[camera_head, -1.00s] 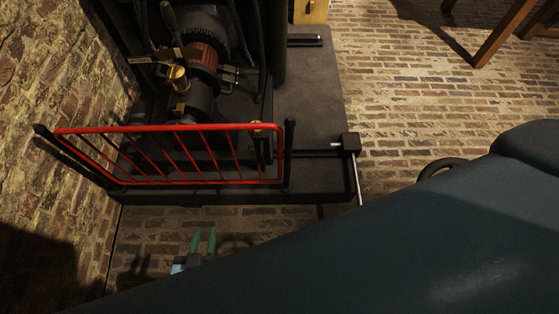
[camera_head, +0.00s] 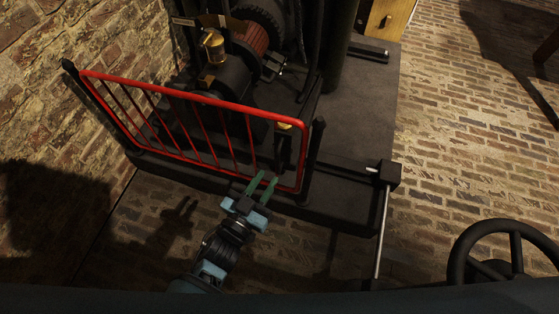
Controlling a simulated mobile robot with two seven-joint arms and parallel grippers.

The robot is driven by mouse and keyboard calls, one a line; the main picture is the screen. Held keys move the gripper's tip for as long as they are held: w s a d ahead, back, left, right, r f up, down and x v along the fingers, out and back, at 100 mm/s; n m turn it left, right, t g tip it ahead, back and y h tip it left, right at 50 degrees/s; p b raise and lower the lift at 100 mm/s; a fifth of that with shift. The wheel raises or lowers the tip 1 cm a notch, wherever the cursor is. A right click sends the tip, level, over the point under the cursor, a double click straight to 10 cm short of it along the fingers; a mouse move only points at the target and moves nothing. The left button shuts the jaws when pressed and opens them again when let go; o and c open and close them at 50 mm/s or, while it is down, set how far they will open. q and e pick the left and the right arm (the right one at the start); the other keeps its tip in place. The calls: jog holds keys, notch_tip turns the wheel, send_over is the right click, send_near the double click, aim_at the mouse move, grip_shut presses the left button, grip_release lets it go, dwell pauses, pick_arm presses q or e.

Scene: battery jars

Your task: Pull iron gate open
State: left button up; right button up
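The red iron gate (camera_head: 192,97) stands between a dark post at the wall on the left and a dark post (camera_head: 314,147) on the right. It looks closed, in line with the edge of the dark platform. A brass-coloured latch piece (camera_head: 284,126) shows near its upper right corner. My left gripper (camera_head: 263,184) is in front of the gate's lower right part. Its two green fingers point up toward the gate with a gap between them, and nothing shows in the gap. Whether they touch the bars I cannot tell. My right gripper is not in view.
Dark machinery with a brass part (camera_head: 213,46) stands behind the gate on the dark platform (camera_head: 352,110). A black box with a metal rod (camera_head: 382,232) is right of the gate. A black handwheel (camera_head: 504,248) is at lower right. Brick floor (camera_head: 455,110) is clear at right.

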aim_at(277, 164)
pick_arm(q)
jog(key=b+x, duration=0.1)
jog(key=x, duration=0.6)
jog(key=shift+s+f+b, duration=0.1)
jog(key=shift+b, duration=0.3)
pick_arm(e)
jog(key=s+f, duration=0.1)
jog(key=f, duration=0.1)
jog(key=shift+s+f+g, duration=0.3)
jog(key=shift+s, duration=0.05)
pick_arm(q)
grip_shut()
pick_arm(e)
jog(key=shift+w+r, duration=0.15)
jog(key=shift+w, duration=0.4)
